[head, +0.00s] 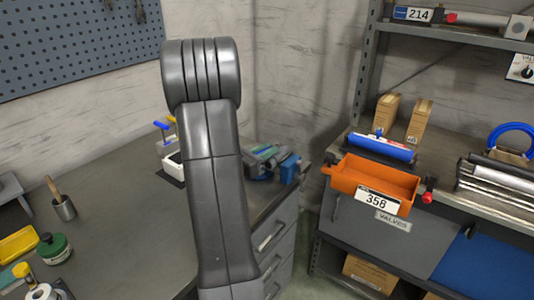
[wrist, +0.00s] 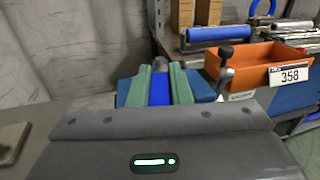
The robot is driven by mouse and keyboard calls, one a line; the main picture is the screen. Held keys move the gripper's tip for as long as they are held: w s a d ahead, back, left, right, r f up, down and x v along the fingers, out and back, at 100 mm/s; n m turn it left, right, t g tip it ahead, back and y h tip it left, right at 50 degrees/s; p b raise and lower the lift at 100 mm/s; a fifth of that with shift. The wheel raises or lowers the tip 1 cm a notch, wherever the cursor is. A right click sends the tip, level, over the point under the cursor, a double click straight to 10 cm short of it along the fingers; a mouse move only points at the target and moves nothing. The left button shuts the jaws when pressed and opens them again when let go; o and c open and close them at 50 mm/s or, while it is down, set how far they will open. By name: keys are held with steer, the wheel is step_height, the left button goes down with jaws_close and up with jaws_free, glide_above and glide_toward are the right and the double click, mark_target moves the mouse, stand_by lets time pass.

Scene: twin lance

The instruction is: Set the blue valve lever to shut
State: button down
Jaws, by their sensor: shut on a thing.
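In the wrist view, the two green fingers of my gripper (wrist: 160,84) are shut on a bright blue piece with a dark grey end, which appears to be the blue valve lever (wrist: 160,92). Blue-teal parts show outside both fingers. A silver rod with a black ball knob (wrist: 226,53) stands just right of them. In the head view, my arm hides most of this spot. Green-grey parts of my gripper (head: 266,153) show right of the arm, next to a blue block (head: 290,168) at the bench corner. The lever's angle is hard to tell.
The grey bench (head: 110,200) has a white holder (head: 173,165) left of my arm, and a cup, jar and yellow tray at far left. An orange bin (head: 375,180) marked 358 and a blue roll (head: 381,147) sit on the shelf at right.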

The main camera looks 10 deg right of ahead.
steer(key=shift+w+r+m+g+h, duration=0.1)
steer(key=shift+w+m+g+h, duration=0.05)
steer(key=shift+m+g+h, duration=0.2)
steer(key=c, duration=1.3)
jaws_free()
steer(key=shift+a, duration=0.1)
steer(key=b+v, duration=0.1)
steer(key=v, duration=1.2)
steer(key=shift+a, duration=0.35)
